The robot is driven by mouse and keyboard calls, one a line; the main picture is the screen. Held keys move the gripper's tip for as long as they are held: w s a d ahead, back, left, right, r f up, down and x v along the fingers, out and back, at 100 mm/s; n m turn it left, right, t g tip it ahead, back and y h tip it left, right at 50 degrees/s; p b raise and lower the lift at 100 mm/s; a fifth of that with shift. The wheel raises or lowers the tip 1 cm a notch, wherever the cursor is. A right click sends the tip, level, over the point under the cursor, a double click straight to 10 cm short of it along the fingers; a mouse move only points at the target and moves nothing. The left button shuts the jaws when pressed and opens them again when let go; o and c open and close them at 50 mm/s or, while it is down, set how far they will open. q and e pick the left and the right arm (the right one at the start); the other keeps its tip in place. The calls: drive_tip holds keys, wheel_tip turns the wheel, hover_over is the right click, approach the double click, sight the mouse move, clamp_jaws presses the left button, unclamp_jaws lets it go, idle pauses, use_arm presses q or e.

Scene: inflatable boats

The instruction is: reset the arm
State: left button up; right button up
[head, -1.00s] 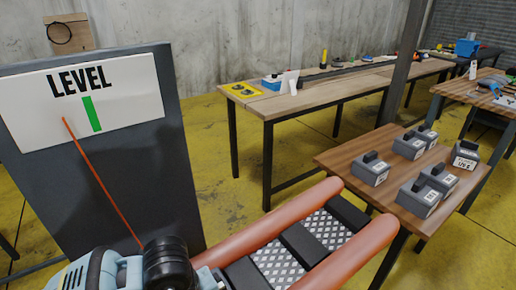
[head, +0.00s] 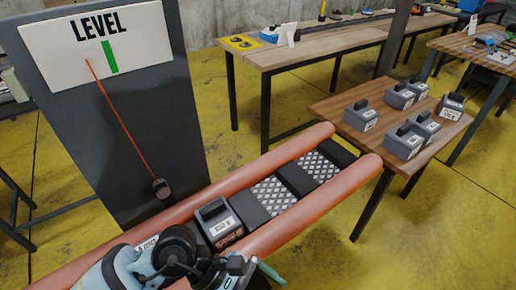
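An inflatable boat with orange-red tubes (head: 320,198) and dark and metal-plate floor sections runs from lower left to right. A dark grey weight block (head: 216,222) with a black handle and white label sits in it, between the tubes. Behind it stands a dark board with a white LEVEL sign (head: 60,50). Its thin red needle (head: 122,124) leans left, its tip left of the green mark (head: 110,57). My light blue and black arm comes in from the lower left. Its gripper (head: 245,272) is partly visible at the bottom edge, fingers unclear. My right gripper is out of view.
A wooden table (head: 335,108) on the right carries several grey weight blocks (head: 361,115). A long workbench (head: 300,48) with tools stands behind, and another table (head: 462,42) at the far right. The yellow floor between them is clear.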

use_arm(q)
drive_tip(key=s+d+r+n+h, duration=0.2)
drive_tip(key=d+r+n+h, duration=0.2)
drive_tip(key=r+n+h, duration=0.2)
drive_tip(key=w+a+r+n+t+h+p, duration=0.1)
drive_tip(key=w+a+r+n+t+h, duration=0.15)
drive_tip(key=n+t, duration=0.6)
drive_tip(key=w+a+r+n+t+h+p, duration=0.1)
drive_tip(key=w+a+r+n+t+p, duration=0.3)
drive_tip(key=n, duration=0.7)
drive_tip(key=s+a+f+n+t+y, duration=0.25)
drive_tip(key=a+f+n+y, duration=0.4)
drive_tip(key=f+n, duration=0.4)
drive_tip(key=s+a+f+n+t+y, duration=0.1)
drive_tip(key=a+f+n+t+y, duration=0.45)
drive_tip(key=n, duration=0.85)
drive_tip(key=s+a+f+n+g+y, duration=0.5)
drive_tip(key=s+a+f+n+g, duration=0.1)
drive_tip(key=s+f, duration=0.5)
drive_tip(key=shift+s+n+g+p, duration=0.35)
drive_tip(key=shift+s+n+g, duration=0.4)
drive_tip(key=shift+s+n, duration=0.15)
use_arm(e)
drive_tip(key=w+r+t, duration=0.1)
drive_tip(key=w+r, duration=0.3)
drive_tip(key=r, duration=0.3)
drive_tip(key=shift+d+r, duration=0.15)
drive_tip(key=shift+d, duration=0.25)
